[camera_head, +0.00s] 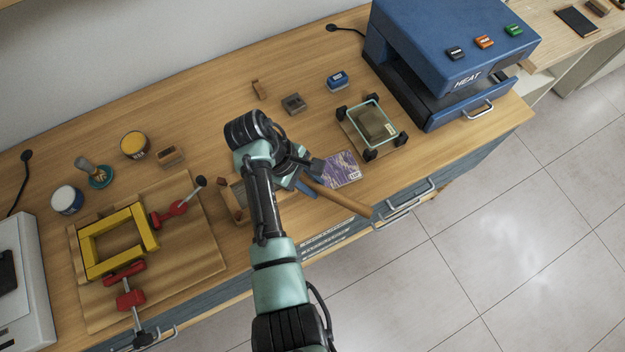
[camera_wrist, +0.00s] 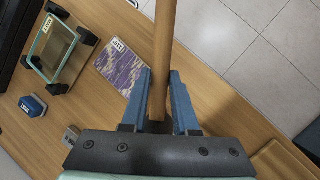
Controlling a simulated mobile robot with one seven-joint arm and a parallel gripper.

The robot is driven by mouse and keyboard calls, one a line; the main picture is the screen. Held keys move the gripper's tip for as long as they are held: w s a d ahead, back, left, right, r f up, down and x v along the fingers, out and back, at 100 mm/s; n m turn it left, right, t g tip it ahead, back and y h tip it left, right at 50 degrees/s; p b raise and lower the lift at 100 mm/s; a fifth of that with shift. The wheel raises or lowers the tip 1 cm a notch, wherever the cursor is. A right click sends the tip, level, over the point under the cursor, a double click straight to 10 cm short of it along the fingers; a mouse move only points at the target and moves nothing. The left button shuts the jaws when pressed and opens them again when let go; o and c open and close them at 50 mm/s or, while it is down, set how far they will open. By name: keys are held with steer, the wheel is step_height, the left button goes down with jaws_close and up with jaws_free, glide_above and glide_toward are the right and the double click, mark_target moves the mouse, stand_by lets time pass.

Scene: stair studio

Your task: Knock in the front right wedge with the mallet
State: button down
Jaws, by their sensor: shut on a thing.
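My gripper (camera_head: 308,184) is shut on the wooden handle of the mallet (camera_head: 342,199) above the bench's front edge. In the wrist view, the handle (camera_wrist: 165,45) runs between the two blue fingers of my gripper (camera_wrist: 159,92) and out past their tips. A wooden piece (camera_head: 236,203) is partly hidden behind my arm. I cannot make out which piece is the front right wedge.
A purple patterned card (camera_head: 342,168) lies beside my gripper. A blue heat press (camera_head: 450,60) fills the right end. Jars (camera_head: 134,145) stand at the left.

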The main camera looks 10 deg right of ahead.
stand_by(0.3)
steer(key=shift+f+b, duration=1.7)
steer(key=shift+f, duration=0.95)
steer(key=shift+w+r, duration=0.1)
step_height(320, 180, up, 6)
steer(key=p, duration=0.6)
